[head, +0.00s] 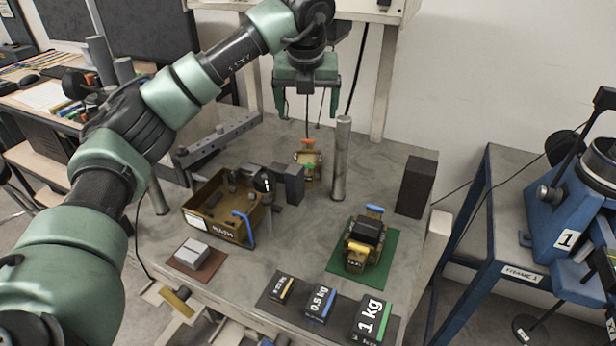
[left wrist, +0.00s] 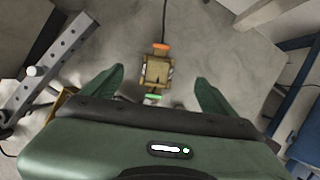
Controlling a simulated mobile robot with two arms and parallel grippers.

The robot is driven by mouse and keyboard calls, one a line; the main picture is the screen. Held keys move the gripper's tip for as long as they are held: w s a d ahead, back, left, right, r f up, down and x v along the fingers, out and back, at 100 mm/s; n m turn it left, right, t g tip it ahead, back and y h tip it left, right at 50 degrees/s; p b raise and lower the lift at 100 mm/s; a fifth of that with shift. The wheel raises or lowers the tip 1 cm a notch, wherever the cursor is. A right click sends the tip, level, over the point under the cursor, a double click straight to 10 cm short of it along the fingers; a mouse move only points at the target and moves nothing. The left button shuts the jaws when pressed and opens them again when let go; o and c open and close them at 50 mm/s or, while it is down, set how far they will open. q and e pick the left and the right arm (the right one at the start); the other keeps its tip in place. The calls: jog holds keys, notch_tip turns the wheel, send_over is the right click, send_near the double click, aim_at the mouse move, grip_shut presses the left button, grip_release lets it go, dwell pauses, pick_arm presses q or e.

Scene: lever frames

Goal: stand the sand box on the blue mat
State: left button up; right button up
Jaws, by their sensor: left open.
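A small tan box (head: 309,170) with an orange part on top and a green part in front stands at the back of the grey table. It also shows in the left wrist view (left wrist: 156,72), between and beyond my fingers. My left gripper (head: 307,108) is open and empty above this box, apart from it. A second tan box (head: 356,262) with a blue bar and a dark block on top stands on a green mat (head: 378,272). No label tells me which is the sand box. I see no blue mat. My right gripper is not in view.
A brown tray (head: 199,222) with a blue handle stands left, near a dark clamp-like thing (head: 290,184). A metal post (head: 341,160) rises right of the back box. A dark block (head: 416,187) stands at the right edge. Labelled weights (head: 371,320) stand in front.

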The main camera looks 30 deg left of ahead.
pick_arm(q)
jog(key=p, duration=0.2)
send_over(308, 158)
jog(key=s+d, duration=0.1)
jog(key=s, duration=0.2)
jog(key=f, duration=0.9)
jog(key=shift+w+f, duration=0.25)
jog(key=shift+f, duration=0.1)
jog(key=shift+p+x, duration=0.55)
jog(key=shift+x, duration=2.35)
jog(key=shift+r, duration=0.1)
jog(key=c, duration=1.9)
grip_shut()
